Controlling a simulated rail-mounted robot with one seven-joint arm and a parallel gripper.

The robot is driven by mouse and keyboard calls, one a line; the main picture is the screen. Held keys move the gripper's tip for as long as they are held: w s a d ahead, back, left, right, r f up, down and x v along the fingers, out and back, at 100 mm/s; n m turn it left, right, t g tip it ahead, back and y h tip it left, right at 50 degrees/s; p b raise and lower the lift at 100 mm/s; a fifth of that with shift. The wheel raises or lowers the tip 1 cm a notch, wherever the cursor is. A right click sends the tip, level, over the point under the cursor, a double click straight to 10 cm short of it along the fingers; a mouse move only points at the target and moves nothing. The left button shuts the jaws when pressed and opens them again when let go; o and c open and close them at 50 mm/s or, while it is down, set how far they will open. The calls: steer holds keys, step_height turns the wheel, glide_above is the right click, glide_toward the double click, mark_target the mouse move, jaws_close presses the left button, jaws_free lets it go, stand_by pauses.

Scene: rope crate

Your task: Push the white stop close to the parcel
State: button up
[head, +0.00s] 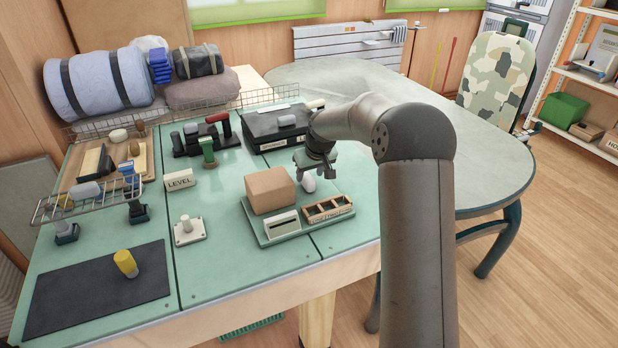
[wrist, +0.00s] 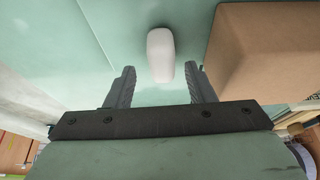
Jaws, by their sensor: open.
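The parcel is a plain brown box (head: 270,190) on a pale green tray at the middle of the table; in the wrist view the parcel (wrist: 265,50) fills the upper right. The white stop (head: 308,183) is a small rounded white piece just right of the parcel. In the wrist view the stop (wrist: 160,52) stands apart from the parcel, with green surface between them. My gripper (head: 318,168) is low beside the stop. In the wrist view my gripper (wrist: 162,76) is open, its fingers either side of the stop's near end, with gaps on both sides.
A wooden divided box (head: 327,209) and a white card holder (head: 281,224) share the tray (head: 262,238) in front of the parcel. A black case (head: 275,130) stands behind. A LEVEL block (head: 180,180) and a white peg base (head: 188,230) lie left.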

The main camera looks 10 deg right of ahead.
steer(key=v, duration=1.4)
steer(key=shift+r, duration=0.2)
steer(key=shift+s, duration=0.1)
